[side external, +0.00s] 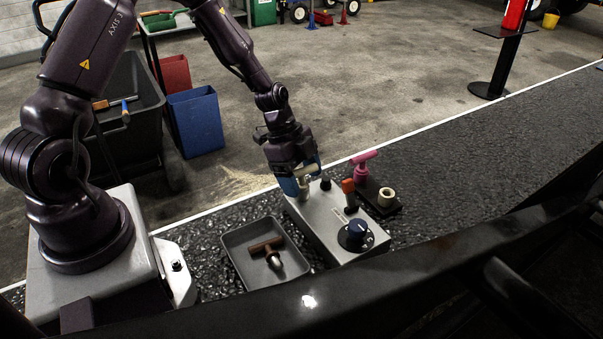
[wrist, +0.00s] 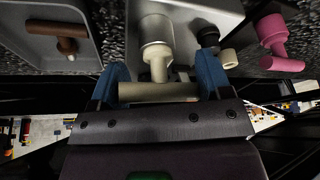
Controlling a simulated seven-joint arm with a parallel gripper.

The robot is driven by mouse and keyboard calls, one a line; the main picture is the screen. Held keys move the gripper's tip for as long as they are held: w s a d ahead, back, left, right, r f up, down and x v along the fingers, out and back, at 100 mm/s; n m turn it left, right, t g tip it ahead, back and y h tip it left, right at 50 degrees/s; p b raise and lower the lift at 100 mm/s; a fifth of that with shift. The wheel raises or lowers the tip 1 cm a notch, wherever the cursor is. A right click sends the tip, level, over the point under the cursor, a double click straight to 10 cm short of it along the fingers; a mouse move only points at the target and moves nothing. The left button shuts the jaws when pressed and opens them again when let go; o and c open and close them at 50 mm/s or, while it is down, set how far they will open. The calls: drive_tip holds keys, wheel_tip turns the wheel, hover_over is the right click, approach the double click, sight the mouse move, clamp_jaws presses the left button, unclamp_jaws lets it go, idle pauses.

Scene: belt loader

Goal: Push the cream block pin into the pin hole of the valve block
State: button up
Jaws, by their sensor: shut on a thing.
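My gripper (side external: 305,178) is over the far left end of the block, with blue fingers. It is shut on the T-shaped handle of the cream block pin (side external: 307,170). In the wrist view, the cream pin's handle (wrist: 158,92) lies crosswise between the blue fingers. Its stem runs to a wider pale cylinder (wrist: 157,38) against the grey block (wrist: 190,12). The pin hole is hidden, and I cannot tell how deep the pin sits.
A grey tray (side external: 231,243) holding a brown T-handled pin (side external: 266,246) lies left of the block. A dark base (side external: 374,188) bears a pink T-handled pin (side external: 364,158) and a cream ring (side external: 387,196). The belt right is clear.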

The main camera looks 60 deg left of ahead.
drive_tip(key=o, duration=1.1)
drive_tip(key=shift+o, duration=0.2)
drive_tip(key=shift+r, duration=0.1)
drive_tip(key=v, duration=1.2)
drive_tip(key=shift+r, duration=0.4)
drive_tip(key=shift+a, duration=0.1)
